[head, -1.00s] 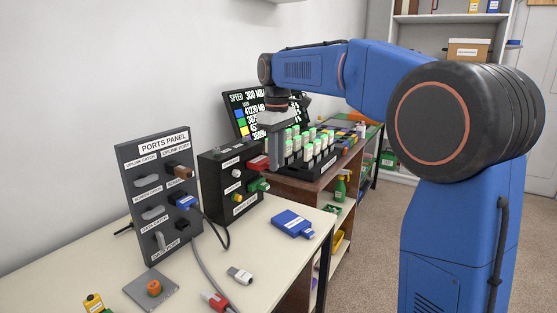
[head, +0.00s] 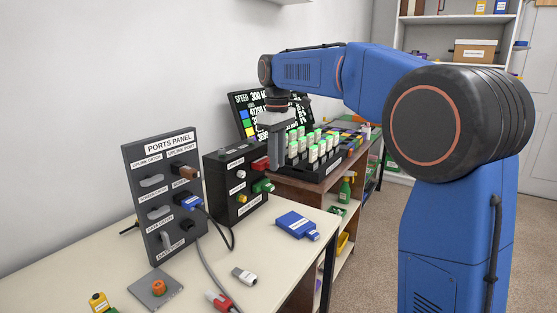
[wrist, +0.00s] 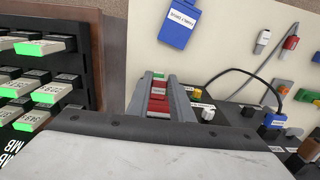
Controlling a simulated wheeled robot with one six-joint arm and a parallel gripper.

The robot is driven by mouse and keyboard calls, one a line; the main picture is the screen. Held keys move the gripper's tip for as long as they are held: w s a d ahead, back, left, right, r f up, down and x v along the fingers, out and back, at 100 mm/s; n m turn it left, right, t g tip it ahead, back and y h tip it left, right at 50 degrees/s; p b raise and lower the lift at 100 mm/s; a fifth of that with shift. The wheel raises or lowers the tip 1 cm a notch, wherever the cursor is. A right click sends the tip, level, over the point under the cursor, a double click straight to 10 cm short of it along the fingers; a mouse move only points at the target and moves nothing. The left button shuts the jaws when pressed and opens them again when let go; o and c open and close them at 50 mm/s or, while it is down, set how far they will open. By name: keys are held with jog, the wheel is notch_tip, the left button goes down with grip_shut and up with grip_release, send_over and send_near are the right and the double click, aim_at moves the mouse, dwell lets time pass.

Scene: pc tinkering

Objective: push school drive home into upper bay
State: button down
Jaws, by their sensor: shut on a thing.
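The black drive box (head: 222,178) stands on the cream table. A red drive (head: 260,163) sticks out of its upper bay, and I take it to be the school drive, though its label is too small to read. My gripper (head: 275,152) points down at the box's right side, shut on the red drive. In the wrist view the red drive (wrist: 158,104) lies between the two grey fingers of my gripper (wrist: 160,98). How deep the drive sits is hidden by the fingers. A green drive (head: 263,186) sticks out just below it.
The ports panel (head: 160,195) with cables stands left of the box. A blue drive (head: 296,224) lies on the table at the front right. A black rack (head: 325,165) of several green-topped drives sits close on the right. The speed screen (head: 245,118) stands behind.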

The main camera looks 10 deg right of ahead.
jog(key=shift+w+a, duration=0.6)
dwell(0.3)
jog(key=c, duration=1.5)
grip_release()
jog(key=shift+r, duration=2.5)
jog(key=shift+r, duration=0.1)
notch_tip(320, 180, up, 11)
jog(key=s+d+f+m+t, duration=0.1)
jog(key=s+d+f+m, duration=0.1)
jog(key=s+d, duration=0.5)
jog(key=s+d+f+m+t, duration=0.1)
jog(key=s+d+f+m, duration=0.1)
jog(key=s+f, duration=0.8)
jog(key=s+d+f+m+t, duration=0.1)
jog(key=s+d+f+m, duration=0.1)
jog(key=s+f, duration=0.9)
jog(key=s+d+f+m+t, duration=0.1)
jog(key=s+d+f+m, duration=0.2)
jog(key=s+f, duration=0.8)
jog(key=shift+f+t, duration=0.2)
jog(key=shift+t, duration=0.2)
